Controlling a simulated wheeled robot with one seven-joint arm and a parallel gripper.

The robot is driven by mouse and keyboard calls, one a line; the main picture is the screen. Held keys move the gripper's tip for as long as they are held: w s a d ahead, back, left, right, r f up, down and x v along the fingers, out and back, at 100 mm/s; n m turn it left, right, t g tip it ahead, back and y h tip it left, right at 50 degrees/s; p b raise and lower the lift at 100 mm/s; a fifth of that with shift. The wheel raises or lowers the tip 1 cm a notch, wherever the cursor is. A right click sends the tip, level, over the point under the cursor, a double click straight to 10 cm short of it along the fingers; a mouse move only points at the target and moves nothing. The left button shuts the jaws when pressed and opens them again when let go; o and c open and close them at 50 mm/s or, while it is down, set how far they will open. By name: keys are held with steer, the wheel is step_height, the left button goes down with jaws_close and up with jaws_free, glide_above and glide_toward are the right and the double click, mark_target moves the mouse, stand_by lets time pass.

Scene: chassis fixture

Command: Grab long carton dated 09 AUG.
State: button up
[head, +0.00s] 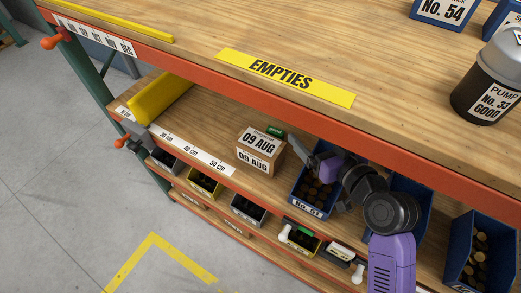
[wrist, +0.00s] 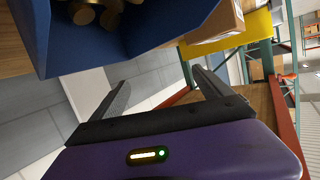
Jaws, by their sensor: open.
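A brown cardboard carton (head: 253,159) stands on the shelf under the top deck, with "09 AUG" on its top and on its front face. A small green item shows at its back edge. My gripper (head: 295,146) is just right of the carton, over the gap beside the blue bin, with its fingers towards the carton. Whether a finger touches the carton is unclear. In the wrist view my gripper (wrist: 160,90) has its fingers spread with nothing between them. The carton (wrist: 212,22) shows there beyond the fingers, at the top, partly cut off.
A blue bin (head: 301,203) of brown round pieces stands right of the carton and is close in the wrist view (wrist: 165,28). The orange-edged top deck (head: 210,80) overhangs. Small bins sit on the lower shelf.

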mark_target(262, 143)
steer(key=a+n+g+y, duration=0.1)
steer(key=a+n+g, duration=0.1)
steer(key=a, duration=0.1)
steer(key=a+f+n+g+y, duration=0.1)
steer(key=a+n+g+y, duration=0.1)
steer(key=a+n, duration=0.1)
steer(key=a+n+g+y, duration=0.1)
steer(key=a+n+g, duration=0.2)
steer(key=shift+s+a+f+y, duration=0.35)
steer(key=shift+f+y, duration=0.05)
steer(key=shift+p+x, duration=1)
steer(key=shift+x, duration=1.8)
steer(key=shift+w+d, duration=0.15)
steer(key=shift+c, duration=0.2)
